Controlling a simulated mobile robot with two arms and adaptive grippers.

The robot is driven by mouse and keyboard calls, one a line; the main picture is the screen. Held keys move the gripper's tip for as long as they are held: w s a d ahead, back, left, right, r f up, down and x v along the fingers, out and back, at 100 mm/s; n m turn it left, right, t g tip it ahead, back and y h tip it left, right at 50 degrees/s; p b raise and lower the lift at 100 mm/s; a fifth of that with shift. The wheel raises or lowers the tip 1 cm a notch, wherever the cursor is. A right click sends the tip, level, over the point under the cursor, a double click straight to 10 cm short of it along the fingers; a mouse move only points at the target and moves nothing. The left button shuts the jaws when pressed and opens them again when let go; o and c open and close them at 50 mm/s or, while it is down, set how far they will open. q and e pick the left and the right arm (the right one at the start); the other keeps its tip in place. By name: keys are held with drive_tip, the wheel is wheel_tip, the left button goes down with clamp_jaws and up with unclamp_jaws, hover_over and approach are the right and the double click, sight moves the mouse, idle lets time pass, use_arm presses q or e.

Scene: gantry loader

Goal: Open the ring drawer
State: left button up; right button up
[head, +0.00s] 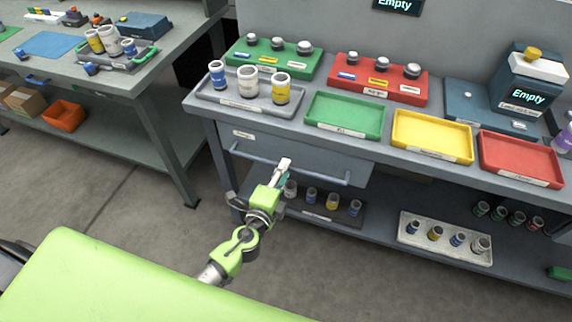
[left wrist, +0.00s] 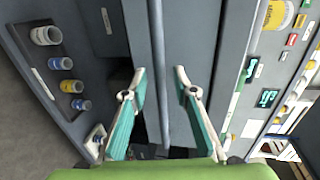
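The grey drawer front (head: 310,157) sits under the bench top, and the drawer looks closed. A long bar handle (head: 247,154) runs across it. A small label (head: 243,134) on the drawer is too small to read. My left gripper (head: 284,164) is at the middle of the handle. In the left wrist view my left gripper (left wrist: 160,74) is open, with one finger on each side of the handle bar (left wrist: 157,40). The fingers look apart from the bar. My right gripper is not in view.
The bench top holds a grey tray (head: 218,98) with jars, a green tray (head: 345,114), a yellow tray (head: 432,134) and a red tray (head: 520,157). The lower shelf below holds a dark rack (head: 320,213) and a white rack (head: 445,243). The floor at left is clear.

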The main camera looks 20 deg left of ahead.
use_arm(q)
drive_tip(key=shift+w+f, duration=0.2)
drive_tip(key=shift+w, duration=0.5)
drive_tip(key=shift+w+f, duration=0.15)
drive_tip(key=shift+w, duration=0.5)
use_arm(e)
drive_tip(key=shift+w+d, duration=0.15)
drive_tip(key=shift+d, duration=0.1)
use_arm(q)
clamp_jaws()
drive_tip(key=shift+s, duration=0.1)
